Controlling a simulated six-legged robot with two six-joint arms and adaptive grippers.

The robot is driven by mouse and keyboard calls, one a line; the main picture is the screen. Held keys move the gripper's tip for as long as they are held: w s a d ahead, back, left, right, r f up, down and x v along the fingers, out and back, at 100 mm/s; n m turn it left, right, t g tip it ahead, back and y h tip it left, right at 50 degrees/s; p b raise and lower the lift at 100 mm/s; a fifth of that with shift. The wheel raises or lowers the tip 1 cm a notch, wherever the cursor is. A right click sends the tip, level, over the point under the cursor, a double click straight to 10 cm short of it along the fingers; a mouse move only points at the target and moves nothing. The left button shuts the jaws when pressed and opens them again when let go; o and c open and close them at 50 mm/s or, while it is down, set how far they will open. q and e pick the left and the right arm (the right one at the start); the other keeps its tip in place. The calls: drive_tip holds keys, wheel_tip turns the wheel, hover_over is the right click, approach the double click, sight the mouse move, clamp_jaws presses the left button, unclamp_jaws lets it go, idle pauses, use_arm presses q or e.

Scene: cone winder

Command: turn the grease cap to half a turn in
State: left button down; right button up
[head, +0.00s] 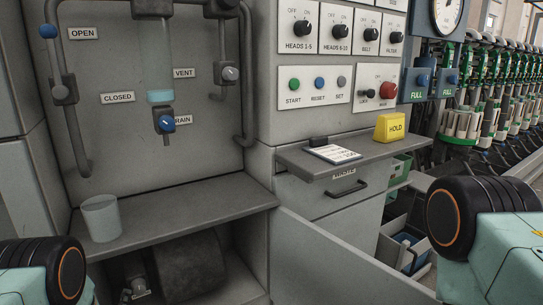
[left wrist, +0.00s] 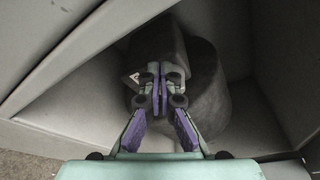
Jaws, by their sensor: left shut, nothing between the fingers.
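In the left wrist view my left gripper (left wrist: 160,72) is shut, its purple-padded fingers together with nothing between them. It is inside the lower compartment, in front of a dark rounded housing (left wrist: 211,95). A small pale label (left wrist: 134,79) shows just left of the fingertips. No grease cap can be made out there; the fingers cover the middle. In the head view a small grey fitting (head: 138,284), possibly the grease cap, sits low in the compartment by the dark housing (head: 188,272). Its turn cannot be read. My right gripper is not in view.
A shelf (head: 180,207) with a clear cup (head: 101,218) overhangs the compartment. An open grey door panel (head: 335,265) stands to its right. A small ledge (head: 300,162) carries a card and a yellow HOLD block (head: 390,127).

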use_arm(q)
drive_tip(key=shift+w+d, duration=0.1)
drive_tip(key=shift+d, duration=0.1)
idle(0.4)
drive_tip(key=shift+w+d+r+p, duration=0.1)
drive_tip(key=shift+d+r+p, duration=0.1)
drive_tip(key=shift+r+p, duration=0.25)
drive_tip(key=shift+w+d+r+p, duration=0.1)
drive_tip(key=shift+d+r+p, duration=0.05)
drive_tip(key=shift+r+p, duration=0.3)
drive_tip(key=shift+w+d+r, duration=0.1)
drive_tip(key=shift+d+r, duration=0.1)
drive_tip(key=shift+d, duration=0.1)
idle(0.4)
drive_tip(key=shift+r+p, duration=0.1)
drive_tip(key=shift+p, duration=0.35)
drive_tip(key=p+v, duration=0.1)
drive_tip(key=v, duration=0.1)
drive_tip(key=p+v, duration=0.1)
drive_tip(key=v, duration=0.1)
drive_tip(key=p+v, duration=0.1)
drive_tip(key=v, duration=0.1)
drive_tip(key=shift+w+d, duration=0.1)
drive_tip(key=shift+d, duration=0.2)
